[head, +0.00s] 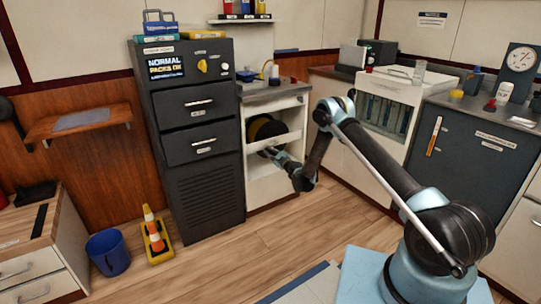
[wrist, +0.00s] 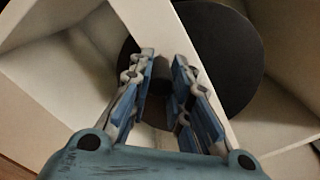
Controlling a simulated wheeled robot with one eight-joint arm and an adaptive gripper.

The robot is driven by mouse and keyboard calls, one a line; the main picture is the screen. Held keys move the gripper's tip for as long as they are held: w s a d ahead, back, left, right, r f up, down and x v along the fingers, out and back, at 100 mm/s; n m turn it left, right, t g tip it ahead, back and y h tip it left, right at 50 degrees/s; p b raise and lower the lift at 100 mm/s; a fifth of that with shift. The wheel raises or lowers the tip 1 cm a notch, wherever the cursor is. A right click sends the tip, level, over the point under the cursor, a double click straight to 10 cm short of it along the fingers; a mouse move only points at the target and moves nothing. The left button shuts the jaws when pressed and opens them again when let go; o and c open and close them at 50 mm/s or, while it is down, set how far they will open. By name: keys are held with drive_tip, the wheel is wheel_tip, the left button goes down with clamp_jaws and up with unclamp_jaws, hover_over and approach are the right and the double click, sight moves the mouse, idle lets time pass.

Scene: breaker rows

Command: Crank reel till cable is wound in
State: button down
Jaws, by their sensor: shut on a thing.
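The reel (head: 265,127) is a dark disc with a yellow-green band, set in the open bay of a white cabinet. In the wrist view the reel (wrist: 215,45) shows as a large black disc behind a pale bar. My gripper (head: 266,152) reaches into the bay at the bar, low in front of the reel. In the wrist view my gripper (wrist: 163,65) has its blue-padded fingers on either side of a dark crank handle (wrist: 164,68) and is shut on it. The handle is mostly hidden between the fingers. I cannot make out a loose cable.
The pale bar (head: 284,137) crosses the bay front, close to my gripper. A dark grey cabinet (head: 195,140) stands directly left of the bay. A white unit (head: 388,105) stands to the right behind my arm. A blue bin (head: 108,252) and small cones are at left; the middle floor is clear.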

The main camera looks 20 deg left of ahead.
drive_tip(key=shift+w+d, duration=0.25)
drive_tip(key=shift+w, duration=0.15)
drive_tip(key=c, duration=1.5)
unclamp_jaws()
drive_tip(key=shift+o, duration=0.2)
drive_tip(key=shift+s+a, duration=0.1)
drive_tip(key=shift+s, duration=0.05)
drive_tip(key=shift+s, duration=0.15)
drive_tip(key=v, duration=0.7)
